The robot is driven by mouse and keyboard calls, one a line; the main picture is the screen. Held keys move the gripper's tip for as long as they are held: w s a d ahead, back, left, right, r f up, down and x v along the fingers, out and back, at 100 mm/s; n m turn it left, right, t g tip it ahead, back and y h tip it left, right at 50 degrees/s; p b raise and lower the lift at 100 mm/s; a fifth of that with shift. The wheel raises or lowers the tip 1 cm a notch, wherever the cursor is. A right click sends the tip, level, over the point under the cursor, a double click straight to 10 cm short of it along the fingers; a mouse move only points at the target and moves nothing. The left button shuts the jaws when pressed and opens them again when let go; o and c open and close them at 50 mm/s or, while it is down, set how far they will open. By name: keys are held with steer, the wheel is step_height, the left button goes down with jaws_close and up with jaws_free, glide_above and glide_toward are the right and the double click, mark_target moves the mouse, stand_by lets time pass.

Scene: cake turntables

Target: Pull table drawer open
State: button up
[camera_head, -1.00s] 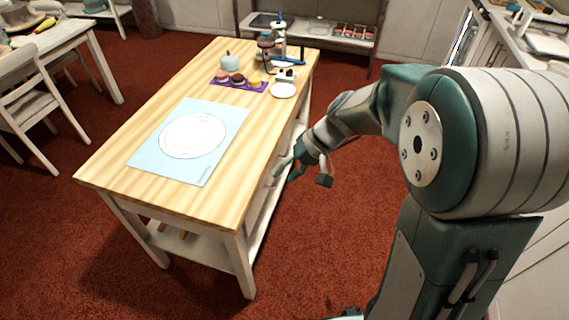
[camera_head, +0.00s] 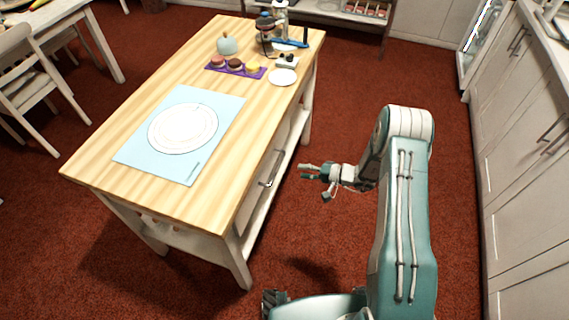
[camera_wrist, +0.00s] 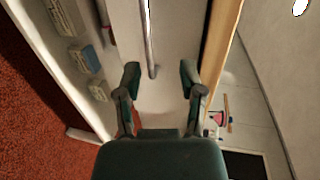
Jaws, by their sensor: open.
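The wooden-topped white table (camera_head: 225,130) stands left of my arm. A metal bar handle (camera_head: 271,168) is on its right long side, below the top. The drawer front looks flush with that side. In the wrist view the handle (camera_wrist: 148,42) runs lengthwise ahead, across the pale drawer front (camera_wrist: 175,65). My gripper (camera_head: 305,171) is open and empty, right of the handle and pointing at it, with a gap between. In the wrist view its two fingers (camera_wrist: 160,78) are spread, with the handle's end between them in the picture, not enclosed.
On the tabletop are a blue mat (camera_head: 217,120) with a white round plate (camera_head: 183,128), a purple tray (camera_head: 236,69) of sweets and a small white plate (camera_head: 283,77). White cabinets (camera_head: 525,150) stand at right. Red carpet lies open between table and cabinets.

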mark_target(277, 169)
steer(key=shift+t, duration=0.4)
steer(key=x, duration=0.3)
steer(key=f+x, duration=0.1)
steer(key=x, duration=0.3)
steer(key=f+x, duration=0.1)
steer(key=x, duration=0.3)
steer(key=shift+w+d+f, duration=0.2)
steer(key=shift+w, duration=0.05)
steer(key=shift+d, duration=0.1)
jaws_close()
